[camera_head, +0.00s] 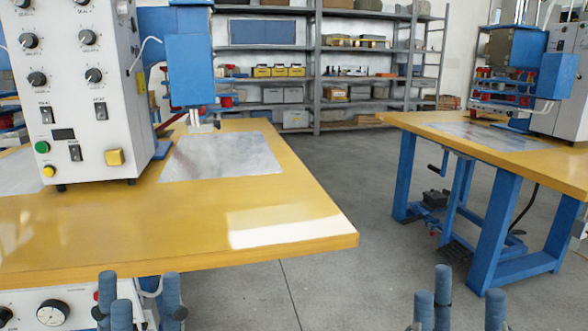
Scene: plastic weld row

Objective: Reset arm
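My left gripper (138,291) shows at the bottom left, its blue-grey fingers pointing up and spread apart. It is open and empty, in front of the near edge of the left table (200,230). My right gripper (460,292) shows at the bottom right, also with its fingers spread and nothing between them. It is over the open floor in front of the right table (430,124). The lower parts of both grippers and both arms are out of the picture.
A white control box (85,90) with knobs and a blue welding head (190,60) stand on the left table. A similar blue machine (555,75) stands on the right table. Grey shelves (317,65) line the back. Grey floor (330,180) lies clear between the tables.

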